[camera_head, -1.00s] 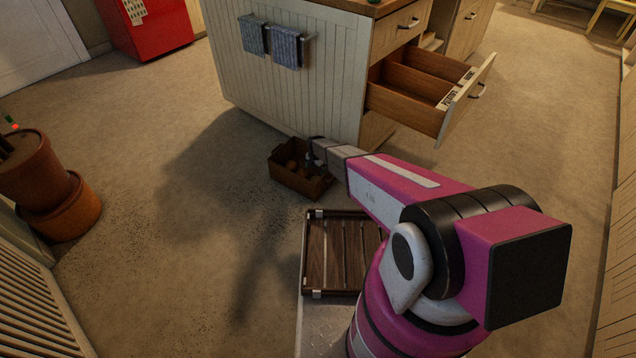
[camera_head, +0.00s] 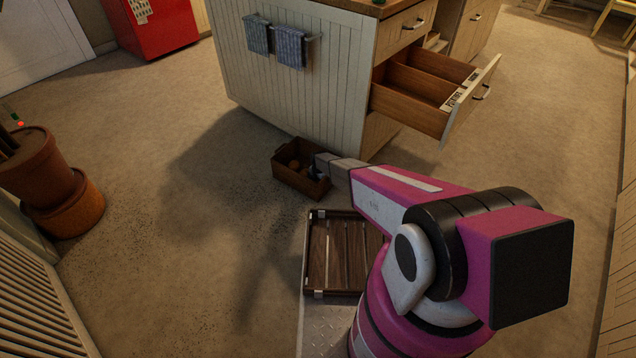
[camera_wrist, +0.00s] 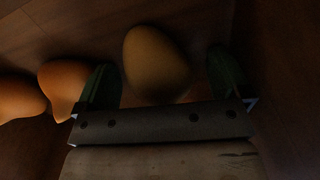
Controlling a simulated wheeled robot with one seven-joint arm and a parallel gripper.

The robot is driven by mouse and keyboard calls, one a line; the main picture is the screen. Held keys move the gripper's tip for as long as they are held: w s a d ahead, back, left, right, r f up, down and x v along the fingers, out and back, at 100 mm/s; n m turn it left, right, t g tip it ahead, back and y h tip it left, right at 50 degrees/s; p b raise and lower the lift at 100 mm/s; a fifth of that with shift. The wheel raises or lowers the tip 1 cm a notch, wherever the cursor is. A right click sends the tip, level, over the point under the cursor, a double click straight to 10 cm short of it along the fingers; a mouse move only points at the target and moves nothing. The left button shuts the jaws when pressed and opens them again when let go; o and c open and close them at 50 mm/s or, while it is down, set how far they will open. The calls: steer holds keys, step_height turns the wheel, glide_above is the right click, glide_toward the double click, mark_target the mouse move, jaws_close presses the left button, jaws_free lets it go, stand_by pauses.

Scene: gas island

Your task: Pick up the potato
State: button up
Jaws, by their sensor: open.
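A wooden crate (camera_head: 286,179) stands on the floor beside the kitchen island, with several round brownish items in it. My gripper (camera_head: 314,170) reaches down into the right side of the crate in the head view. In the dark wrist view, a yellowish-brown potato (camera_wrist: 156,62) lies between the two green fingertips of my open gripper (camera_wrist: 165,78). A gap shows on the right between the potato and the fingertip; on the left the gap is narrow. Two more orange-brown rounded items (camera_wrist: 64,84) lie to the left, outside the fingers; I cannot tell what they are.
The crate wall is close on the right in the wrist view. The island (camera_head: 290,85) with an open drawer (camera_head: 415,105) stands behind the crate. A slatted tray (camera_head: 340,250) lies in front. Terracotta pots (camera_head: 50,185) stand at the left, with clear floor between.

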steer(key=shift+r, duration=0.1)
steer(key=c, duration=1.1)
